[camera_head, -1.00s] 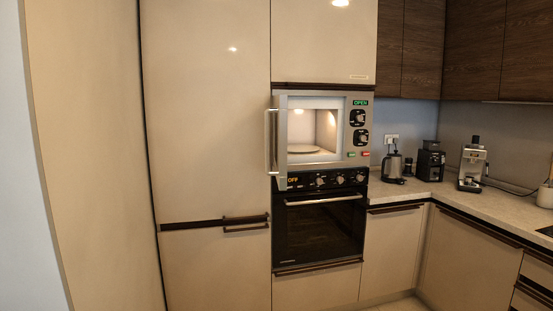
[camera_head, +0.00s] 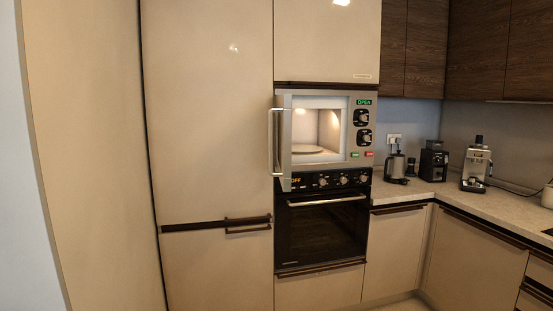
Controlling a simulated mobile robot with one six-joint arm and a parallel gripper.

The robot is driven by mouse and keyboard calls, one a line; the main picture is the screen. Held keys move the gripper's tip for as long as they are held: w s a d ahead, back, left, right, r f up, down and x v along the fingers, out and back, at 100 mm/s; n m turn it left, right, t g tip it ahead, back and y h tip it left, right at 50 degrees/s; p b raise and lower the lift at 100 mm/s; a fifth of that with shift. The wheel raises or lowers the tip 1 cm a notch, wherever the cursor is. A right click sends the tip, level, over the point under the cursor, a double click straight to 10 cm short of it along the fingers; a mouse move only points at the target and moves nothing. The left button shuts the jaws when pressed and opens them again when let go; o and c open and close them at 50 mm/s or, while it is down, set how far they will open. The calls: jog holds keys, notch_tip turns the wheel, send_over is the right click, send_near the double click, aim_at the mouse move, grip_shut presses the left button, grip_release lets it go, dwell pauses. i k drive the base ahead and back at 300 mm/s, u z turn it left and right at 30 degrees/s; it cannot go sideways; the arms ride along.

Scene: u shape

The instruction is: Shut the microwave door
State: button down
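The microwave (camera_head: 358,150) is built into the tall cabinet column above the oven. Its lit interior shows with a round plate inside, and its small display reads OPEN in green. The microwave door (camera_head: 282,145) stands open at the left side, swung out toward me and seen nearly edge-on, with a long vertical handle (camera_head: 272,142) on it. My gripper is not in view.
A black oven (camera_head: 320,232) with a horizontal handle sits below the microwave, its display reading OFF. Tall cream cabinet doors (camera_head: 207,120) stand to the left. On the right counter (camera_head: 425,190) are a kettle (camera_head: 396,168), a grinder (camera_head: 433,162) and a coffee machine (camera_head: 476,168).

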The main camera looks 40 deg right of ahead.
aim_at(283, 111)
jog(key=z, duration=0.05)
jog(key=i, duration=0.95)
jog(key=u, duration=0.05)
